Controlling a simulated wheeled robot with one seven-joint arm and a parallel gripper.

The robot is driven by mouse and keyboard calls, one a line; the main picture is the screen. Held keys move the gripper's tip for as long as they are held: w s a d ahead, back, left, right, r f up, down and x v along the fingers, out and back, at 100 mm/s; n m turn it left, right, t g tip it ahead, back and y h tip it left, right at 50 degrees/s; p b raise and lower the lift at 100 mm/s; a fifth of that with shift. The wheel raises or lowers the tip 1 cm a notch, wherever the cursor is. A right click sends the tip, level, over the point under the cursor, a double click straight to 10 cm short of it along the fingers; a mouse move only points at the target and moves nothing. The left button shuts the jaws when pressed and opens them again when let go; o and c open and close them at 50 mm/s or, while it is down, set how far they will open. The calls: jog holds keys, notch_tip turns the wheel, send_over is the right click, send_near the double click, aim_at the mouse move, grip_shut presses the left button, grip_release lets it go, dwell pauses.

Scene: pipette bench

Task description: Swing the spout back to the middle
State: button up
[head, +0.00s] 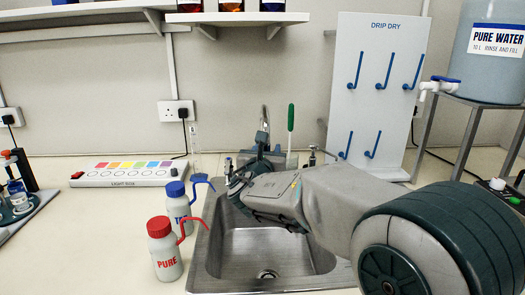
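The sink (212,268) is a steel basin set in the bench, with a drain at its bottom. My arm reaches in from the right over it. My gripper (240,178) is at the sink's back left, by the tap (264,118). The tap's upper part rises behind my gripper, and my gripper and wrist hide much of the rest. A small metal tip shows at the left of my gripper; I cannot tell if it is the spout's end. I cannot see clearly whether the fingers are open or touch the spout.
A red-capped PURE bottle (166,256) and a blue-capped bottle (177,208) stand close to the sink's left edge. A light box (125,173) lies behind them. A DRIP DRY board (372,90) and a PURE WATER tank (490,75) stand right. The bench's front left is clear.

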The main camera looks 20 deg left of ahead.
jog(key=s+d+b, duration=0.1)
jog(key=s+d, duration=0.1)
jog(key=s, duration=1.1)
jog(key=shift+s, duration=0.3)
jog(key=s+d+f+m+g+h+p, duration=0.15)
jog(key=d+m+g+h, duration=0.25)
jog(key=d+m, duration=0.7)
jog(key=d+f+m+g+h+p, duration=0.35)
jog(key=d+m, duration=0.25)
jog(key=d, duration=1)
jog(key=s+d+f+m+g+y+p, duration=0.2)
jog(key=s+d+m+g, duration=0.1)
jog(key=s+m, duration=0.4)
jog(key=s+d+f+m+g+y+p, duration=0.1)
jog(key=s+d+m+g+y+p, duration=0.1)
jog(key=s+m, duration=0.6)
jog(key=d+m+g+y, duration=0.1)
jog(key=m+g, duration=0.1)
jog(key=m, duration=0.3)
jog(key=shift+d+f+m+p, duration=0.3)
jog(key=shift+f+p, duration=0.05)
jog(key=shift+s+g, duration=0.1)
jog(key=shift+g, duration=0.15)
